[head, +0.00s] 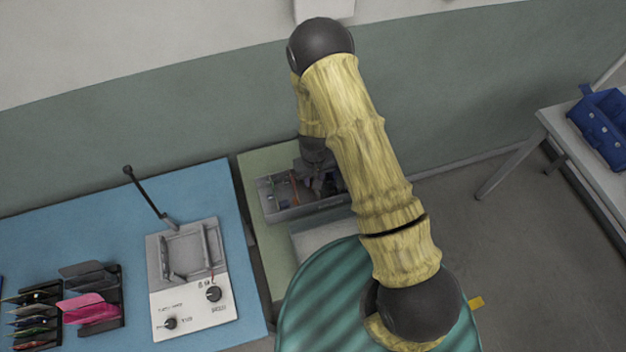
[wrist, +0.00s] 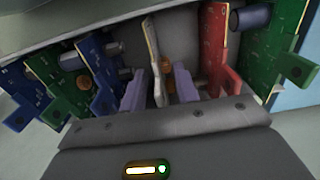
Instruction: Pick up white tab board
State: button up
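My gripper (wrist: 160,92) is down among upright boards in a grey bin, its two pale lilac fingers apart. A thin board with a cream-white edge (wrist: 152,58) stands between the fingers. Gaps seem to show on both sides of it, and its lower part is hidden by the gripper body. I take it for the white tab board, though its tab is not clear. In the head view my gripper (head: 322,182) is dark and partly covered by my arm over the bin.
Blue boards (wrist: 103,80) and a green board (wrist: 45,95) stand left of the fingers; a red board (wrist: 217,50) and another green board (wrist: 270,45) stand close on the right. The bin (head: 285,213) sits on a green table (head: 262,165). A blue table (head: 205,185) holds a test fixture (head: 190,270).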

dwell(0.4)
grip_shut()
jog(key=shift+r, duration=0.1)
notch_tip(320, 180, up, 10)
jog(key=shift+f+b, duration=0.15)
jog(key=shift+b, duration=0.9)
jog(key=shift+r+p, duration=1.15)
jog(key=shift+r, duration=0.3)
